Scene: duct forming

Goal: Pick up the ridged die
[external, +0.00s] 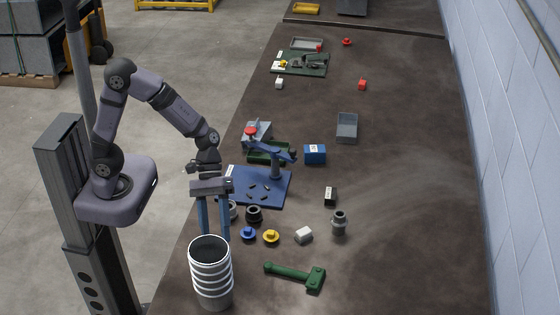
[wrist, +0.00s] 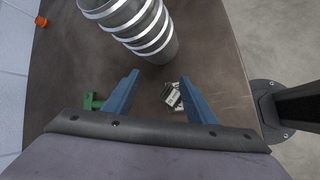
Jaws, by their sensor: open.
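A tall grey cylinder with white raised rings and a dark top (external: 211,275) stands at the near left table edge and appears to be the ridged die. It also shows at the top of the wrist view (wrist: 140,25), beyond the fingertips. In the wrist view, the open fingers (wrist: 158,84) show no object held.
A green hammer-shaped tool (external: 295,275) lies to the right. A blue fixture plate (external: 262,187) with an upright arm stands behind. The right side is clear.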

